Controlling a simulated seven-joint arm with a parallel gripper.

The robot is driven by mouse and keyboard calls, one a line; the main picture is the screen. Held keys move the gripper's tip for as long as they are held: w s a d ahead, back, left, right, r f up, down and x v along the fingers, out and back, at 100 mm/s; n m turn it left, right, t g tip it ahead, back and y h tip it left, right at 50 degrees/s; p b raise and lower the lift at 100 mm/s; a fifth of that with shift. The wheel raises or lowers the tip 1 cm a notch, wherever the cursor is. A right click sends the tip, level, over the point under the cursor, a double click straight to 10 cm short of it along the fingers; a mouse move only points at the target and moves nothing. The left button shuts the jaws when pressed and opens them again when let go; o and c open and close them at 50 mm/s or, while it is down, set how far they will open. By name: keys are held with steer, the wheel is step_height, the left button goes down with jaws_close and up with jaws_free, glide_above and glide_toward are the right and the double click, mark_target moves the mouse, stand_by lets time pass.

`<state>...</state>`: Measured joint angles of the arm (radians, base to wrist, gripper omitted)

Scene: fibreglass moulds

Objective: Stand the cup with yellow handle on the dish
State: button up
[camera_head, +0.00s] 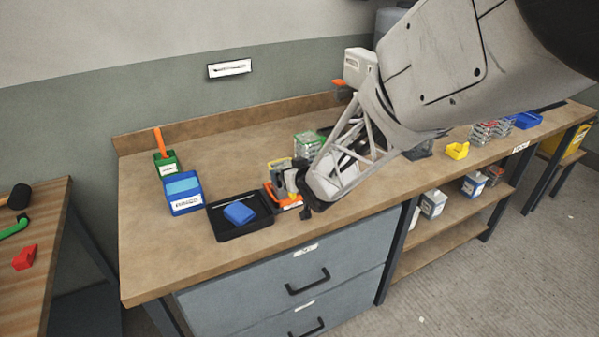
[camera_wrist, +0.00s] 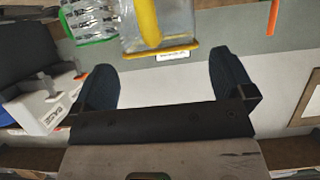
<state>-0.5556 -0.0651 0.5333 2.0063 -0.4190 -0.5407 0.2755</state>
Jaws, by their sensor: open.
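The cup with the yellow handle (camera_wrist: 183,22) is at the top of the wrist view, clear-walled with a yellow edge. The handle lies toward the camera, and the cup's far end is cut off by the frame. In the head view, a yellow part (camera_head: 280,164) shows beside my gripper, mostly hidden. My gripper (camera_wrist: 160,68) is open, its two dark fingers apart with the cup beyond the gap between them. In the head view my gripper (camera_head: 292,180) is low over the bench. I cannot tell for certain which thing is the dish; a black shallow tray (camera_head: 228,233) holds a blue block (camera_head: 239,213).
A blue box (camera_head: 184,200) and a green box (camera_head: 168,168) stand left of the tray. An orange item (camera_head: 288,204) lies below my gripper. A green-edged clear container (camera_head: 308,145) stands behind it. The bench's front left (camera_head: 160,265) is clear.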

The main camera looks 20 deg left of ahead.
mark_target(287, 165)
steer(key=shift+x, duration=1.9)
steer(key=shift+c, duration=0.2)
steer(key=c, duration=1.1)
steer(key=shift+c, duration=0.3)
steer(key=shift+r, duration=0.2)
steer(key=r, duration=0.3)
steer(key=shift+s+d+r, duration=0.15)
steer(key=shift+s+d, duration=0.1)
steer(key=shift+s, duration=0.15)
steer(key=s+d+r, duration=0.1)
steer(key=s+d, duration=0.7)
steer(key=s, duration=0.4)
steer(key=shift+s+d+r, duration=0.15)
steer(key=shift+s+d, duration=0.1)
steer(key=shift+d, duration=0.05)
